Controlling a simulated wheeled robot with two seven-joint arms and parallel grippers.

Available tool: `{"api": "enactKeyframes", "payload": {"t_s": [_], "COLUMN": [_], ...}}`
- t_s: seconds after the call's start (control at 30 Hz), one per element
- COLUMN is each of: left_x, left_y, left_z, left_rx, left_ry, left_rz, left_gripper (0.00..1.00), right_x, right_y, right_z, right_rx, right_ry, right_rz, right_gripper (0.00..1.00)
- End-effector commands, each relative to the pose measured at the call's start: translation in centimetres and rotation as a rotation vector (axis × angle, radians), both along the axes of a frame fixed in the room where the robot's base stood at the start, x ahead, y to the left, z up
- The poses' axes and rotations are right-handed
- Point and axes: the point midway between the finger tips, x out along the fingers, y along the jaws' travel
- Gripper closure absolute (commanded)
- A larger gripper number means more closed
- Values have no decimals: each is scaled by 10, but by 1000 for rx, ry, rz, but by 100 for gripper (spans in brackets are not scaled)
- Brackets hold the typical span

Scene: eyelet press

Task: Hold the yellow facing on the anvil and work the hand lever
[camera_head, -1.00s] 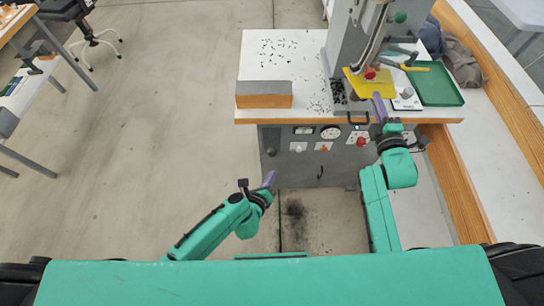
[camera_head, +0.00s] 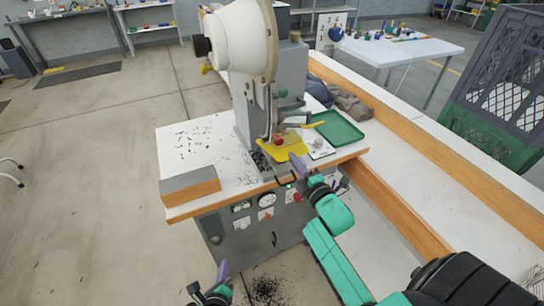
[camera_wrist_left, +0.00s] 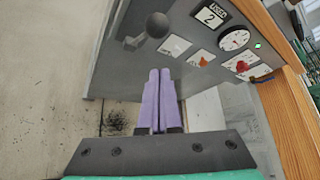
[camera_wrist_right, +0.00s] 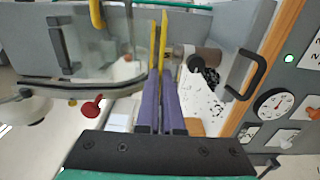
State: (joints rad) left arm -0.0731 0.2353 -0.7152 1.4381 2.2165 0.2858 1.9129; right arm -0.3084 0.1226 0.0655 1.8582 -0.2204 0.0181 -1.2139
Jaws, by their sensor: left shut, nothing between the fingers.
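The yellow facing (camera_head: 283,147) lies under the press head, over the spot where the anvil is hidden. My right gripper (camera_head: 297,163) is at its near edge; in the right wrist view the facing (camera_wrist_right: 163,42) shows edge-on as a thin yellow strip at the purple fingers (camera_wrist_right: 161,85), which are shut on it. My left gripper (camera_head: 222,270) is low in front of the press cabinet, shut and empty. In the left wrist view its purple fingers (camera_wrist_left: 160,80) point at the cabinet front, apart from a dark ball-ended lever (camera_wrist_left: 157,25).
The press (camera_head: 253,45) rises from a white, wood-edged table (camera_head: 185,150). A green tray (camera_head: 338,130) lies right of the facing, a grey-topped wooden block (camera_head: 190,187) at the left corner. Dark bits litter the tabletop. Dials and switches (camera_head: 265,198) line the cabinet.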

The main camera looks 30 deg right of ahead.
Motion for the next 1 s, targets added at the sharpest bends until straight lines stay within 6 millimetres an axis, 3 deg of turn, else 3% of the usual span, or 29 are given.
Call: {"api": "enactKeyframes", "payload": {"t_s": [0.37,0.47,0.8,1.0], "left_x": [-4,-17,-88,-99], "left_y": [3,8,38,43], "left_z": [1,7,46,54], "left_rx": [1,2,0,0], "left_ry": [0,1,5,0], "left_rz": [0,0,-1,0], "left_gripper": [100,100,100,100], "right_x": [0,0,0,0], "right_y": [0,0,0,0], "right_z": [0,0,0,0], "right_rx": [0,0,0,0], "right_ry": [-1,-1,-1,-1], "right_rz": [0,0,0,0], "right_gripper": [100,100,100,100]}}
